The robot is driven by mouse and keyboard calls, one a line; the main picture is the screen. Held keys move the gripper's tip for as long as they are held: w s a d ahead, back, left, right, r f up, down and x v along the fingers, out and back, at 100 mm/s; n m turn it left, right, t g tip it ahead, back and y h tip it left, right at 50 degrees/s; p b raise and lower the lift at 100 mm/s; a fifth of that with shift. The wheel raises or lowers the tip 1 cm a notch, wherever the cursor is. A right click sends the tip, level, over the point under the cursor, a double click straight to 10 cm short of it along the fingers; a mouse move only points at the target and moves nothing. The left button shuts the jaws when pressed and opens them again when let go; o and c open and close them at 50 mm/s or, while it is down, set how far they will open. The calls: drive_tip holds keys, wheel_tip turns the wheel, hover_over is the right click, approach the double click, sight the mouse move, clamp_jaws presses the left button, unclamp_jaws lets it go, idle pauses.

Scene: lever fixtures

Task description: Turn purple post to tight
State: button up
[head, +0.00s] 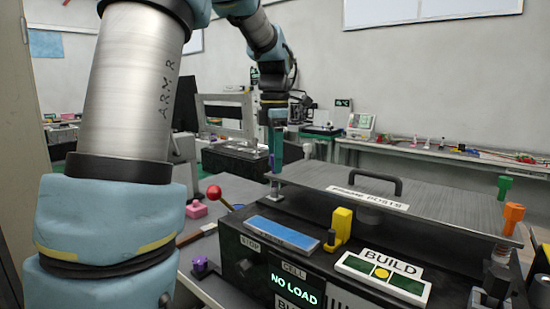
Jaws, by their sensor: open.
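The purple post (271,161) stands at the near left corner of the grey metal plate (330,185), mostly hidden by my gripper. My gripper (275,150) points straight down over that corner. Its fingers are open and lie at the height of the post's head; I cannot tell whether they touch it. The post's turn angle and any tight mark are too small or hidden to read.
A green post (505,187) and an orange post (513,218) stand at the plate's right end. A dark handle (372,185) rises from the plate. A red-knobbed lever (214,193), a yellow block (341,225) and a NO LOAD display (296,288) are in front.

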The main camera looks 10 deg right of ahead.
clamp_jaws()
idle(0.3)
drive_tip(key=shift+m, duration=0.3)
drive_tip(key=m+p, duration=0.2)
drive_tip(key=m, duration=0.2)
drive_tip(key=shift+r, duration=0.1)
drive_tip(key=m+p, duration=0.2)
drive_tip(key=m, duration=0.4)
drive_tip(key=shift+m, duration=0.4)
drive_tip(key=m+p, duration=0.1)
drive_tip(key=m, duration=0.4)
drive_tip(key=shift+m, duration=0.3)
drive_tip(key=m+p, duration=0.1)
drive_tip(key=m, duration=0.4)
drive_tip(key=shift+m, duration=0.3)
